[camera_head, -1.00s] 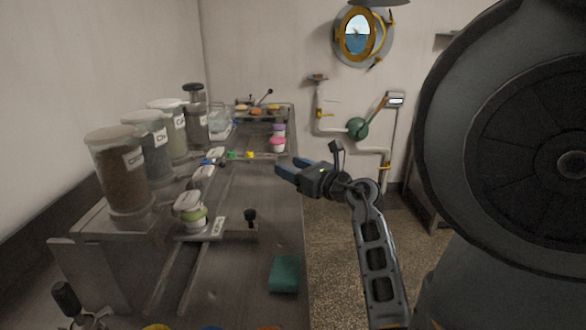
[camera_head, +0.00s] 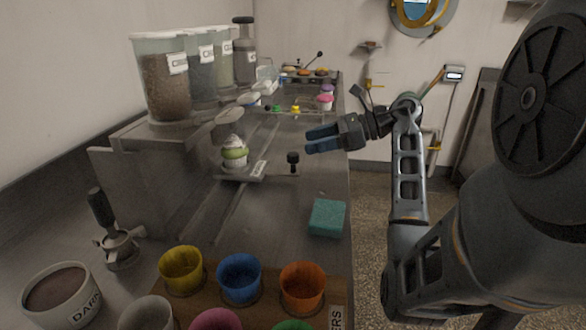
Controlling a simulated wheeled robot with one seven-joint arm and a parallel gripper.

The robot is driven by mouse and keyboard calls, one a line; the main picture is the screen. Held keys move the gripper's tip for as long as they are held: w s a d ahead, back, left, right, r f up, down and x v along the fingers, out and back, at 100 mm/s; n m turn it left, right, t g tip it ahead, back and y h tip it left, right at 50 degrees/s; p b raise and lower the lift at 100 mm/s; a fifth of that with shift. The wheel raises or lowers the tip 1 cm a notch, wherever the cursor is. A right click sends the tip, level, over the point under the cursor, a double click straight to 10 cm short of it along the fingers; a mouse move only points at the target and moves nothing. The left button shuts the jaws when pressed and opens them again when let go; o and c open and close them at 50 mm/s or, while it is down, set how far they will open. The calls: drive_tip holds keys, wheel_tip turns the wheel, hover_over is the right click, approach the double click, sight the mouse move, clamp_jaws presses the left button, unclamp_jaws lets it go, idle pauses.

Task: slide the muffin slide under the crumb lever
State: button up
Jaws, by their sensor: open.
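The muffin slide (camera_head: 272,175) is a flat metal plate on the counter rails, with an upright black knob (camera_head: 293,157) at its right end. A muffin in a green cup (camera_head: 234,153) with a pale top stands upright on it. Pale paddle-like levers (camera_head: 230,117) stick out below the labelled hoppers; I cannot read which one is the crumb lever. The muffin appears just below the nearest paddle; I cannot tell whether it is directly under it. My gripper (camera_head: 309,141) is open and empty, its blue fingers pointing left, near the knob and apparently above it.
Labelled hoppers (camera_head: 165,82) stand on a metal housing at the left. A teal sponge (camera_head: 327,217) lies near the counter's right edge. Coloured cups, including a blue one (camera_head: 239,274), fill a wooden holder in front. A dark-filled bowl (camera_head: 60,295) and a black-handled tool (camera_head: 102,208) are at left.

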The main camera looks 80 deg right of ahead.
sight(297, 154)
drive_tip(key=shift+s+a+f+n+g+y, duration=0.1)
drive_tip(key=shift+s+f+n+g+y, duration=0.3)
drive_tip(key=shift+s, duration=0.3)
drive_tip(key=shift+p+x, duration=0.45)
drive_tip(key=shift+x, duration=3.5)
drive_tip(key=shift+f, duration=0.1)
drive_tip(key=shift+c, duration=0.2)
drive_tip(key=shift+s, duration=0.1)
clamp_jaws()
